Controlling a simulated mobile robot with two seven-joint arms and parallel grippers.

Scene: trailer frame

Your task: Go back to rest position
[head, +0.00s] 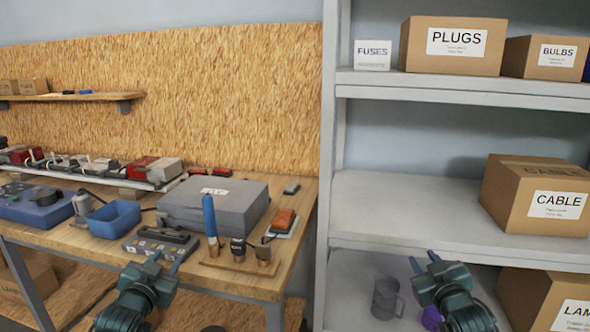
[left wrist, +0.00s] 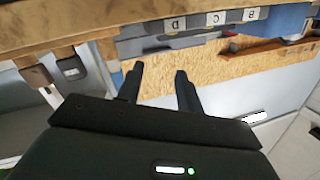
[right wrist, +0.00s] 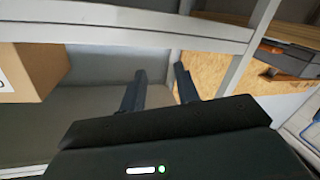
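My left gripper (head: 165,262) is in front of the workbench's front edge in the head view. Its two fingers stand apart with nothing between them, as the left wrist view (left wrist: 157,85) also shows. My right gripper (head: 424,262) is in front of the lower part of the grey shelf rack (head: 420,200). Its fingers are apart and empty in the right wrist view (right wrist: 157,90). Neither gripper is seen touching anything.
The wooden workbench (head: 95,238) holds a grey case (head: 215,200), a blue bin (head: 114,218) and several tools. A grey mug (head: 386,298) and a partly hidden purple item (head: 432,318) are on the lower shelf. Cardboard boxes, including CABLE (head: 510,195), stand on the rack.

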